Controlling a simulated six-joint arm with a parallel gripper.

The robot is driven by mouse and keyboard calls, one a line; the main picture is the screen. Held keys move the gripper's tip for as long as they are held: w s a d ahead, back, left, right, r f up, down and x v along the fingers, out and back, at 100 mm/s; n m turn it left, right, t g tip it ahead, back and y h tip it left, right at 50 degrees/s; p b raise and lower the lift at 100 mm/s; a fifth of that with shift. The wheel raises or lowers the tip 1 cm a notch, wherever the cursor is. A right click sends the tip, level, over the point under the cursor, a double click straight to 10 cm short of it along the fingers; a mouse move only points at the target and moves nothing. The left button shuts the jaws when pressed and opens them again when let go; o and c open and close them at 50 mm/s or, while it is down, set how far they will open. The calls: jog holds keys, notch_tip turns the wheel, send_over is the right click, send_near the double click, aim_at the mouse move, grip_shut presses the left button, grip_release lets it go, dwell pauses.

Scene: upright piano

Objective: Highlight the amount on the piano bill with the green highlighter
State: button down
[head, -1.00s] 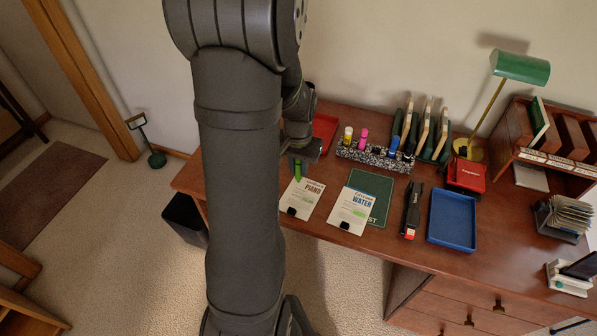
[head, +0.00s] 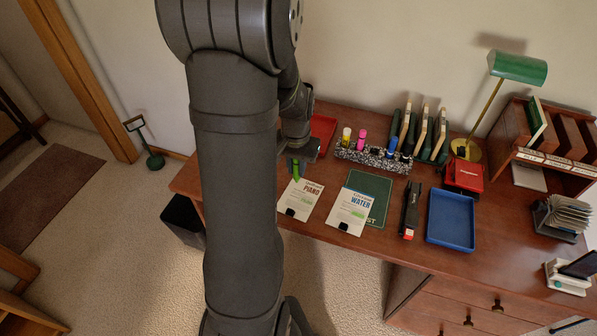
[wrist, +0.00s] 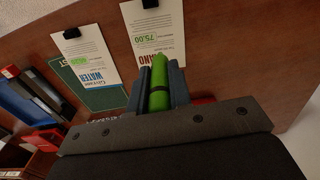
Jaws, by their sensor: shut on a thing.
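My gripper (head: 297,163) is shut on the green highlighter (head: 296,171), which also shows between the jaws in the wrist view (wrist: 159,88). It is above the desk by the upper left part of the piano bill (head: 297,201). That bill is a white sheet with a red heading and a black clip at its lower edge; it also shows in the wrist view (wrist: 168,22). The highlighter tip seems close to the bill, but contact is unclear.
The water bill (head: 348,211), with a green patch, lies to the right, partly on a green mat (head: 379,196). A speckled holder (head: 374,159) with several markers stands behind. A red tray (head: 322,129), black stapler-like item (head: 410,208) and blue tray (head: 452,216) are nearby.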

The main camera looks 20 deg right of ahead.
aim_at(296, 182)
jog(key=shift+f, duration=3.35)
jog(key=shift+s+d+f, duration=0.65)
jog(key=shift+s+d, duration=0.15)
jog(key=shift+s, duration=0.05)
jog(key=shift+s+d, duration=0.6)
jog(key=shift+s, duration=0.15)
jog(key=shift+s+d, duration=0.55)
jog(key=shift+s, duration=0.2)
jog(key=shift+w+a, duration=0.95)
jog(key=shift+w, duration=0.2)
jog(key=shift+w+a, duration=0.9)
jog(key=shift+w, duration=0.25)
jog(key=shift+w+a+r, duration=0.1)
jog(key=shift+w+r, duration=0.05)
jog(key=shift+r, duration=3.9)
